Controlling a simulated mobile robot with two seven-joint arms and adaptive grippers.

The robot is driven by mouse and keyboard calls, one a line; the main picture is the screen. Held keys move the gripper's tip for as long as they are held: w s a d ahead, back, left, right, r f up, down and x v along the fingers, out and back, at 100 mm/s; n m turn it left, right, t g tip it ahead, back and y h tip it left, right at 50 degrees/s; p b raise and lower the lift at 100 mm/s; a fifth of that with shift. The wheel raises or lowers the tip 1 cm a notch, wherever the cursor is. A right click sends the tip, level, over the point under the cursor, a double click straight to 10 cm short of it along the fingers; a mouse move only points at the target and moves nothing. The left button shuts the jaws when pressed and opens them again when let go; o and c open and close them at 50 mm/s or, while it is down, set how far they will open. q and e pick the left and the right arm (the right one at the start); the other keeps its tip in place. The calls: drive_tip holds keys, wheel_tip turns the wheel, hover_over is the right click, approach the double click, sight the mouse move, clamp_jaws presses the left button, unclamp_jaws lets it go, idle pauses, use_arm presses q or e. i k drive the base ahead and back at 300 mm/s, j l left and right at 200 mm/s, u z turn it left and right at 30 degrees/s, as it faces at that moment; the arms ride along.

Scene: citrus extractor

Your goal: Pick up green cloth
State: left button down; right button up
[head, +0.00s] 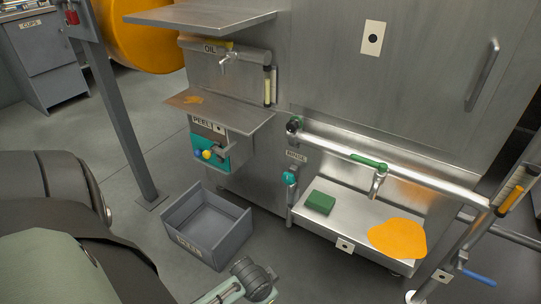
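The green cloth (320,202) is a dark green, folded, block-like pad. It lies flat on the left part of the metal drip tray (342,222), under the horizontal pipe. Nothing of mine touches it. Parts of my own arm show at the left and bottom edges, well to the left of and below the cloth. No gripper fingers show in the head view.
An orange spill (398,239) covers the tray's right part. A steel pipe (400,168) with a green-handled tap (376,182) runs above the tray. A teal nozzle (289,178) stands at its left. A grey open bin (205,228) sits on the floor. A post (118,110) stands left.

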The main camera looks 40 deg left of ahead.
sight(323, 203)
drive_tip(key=u, duration=0.9)
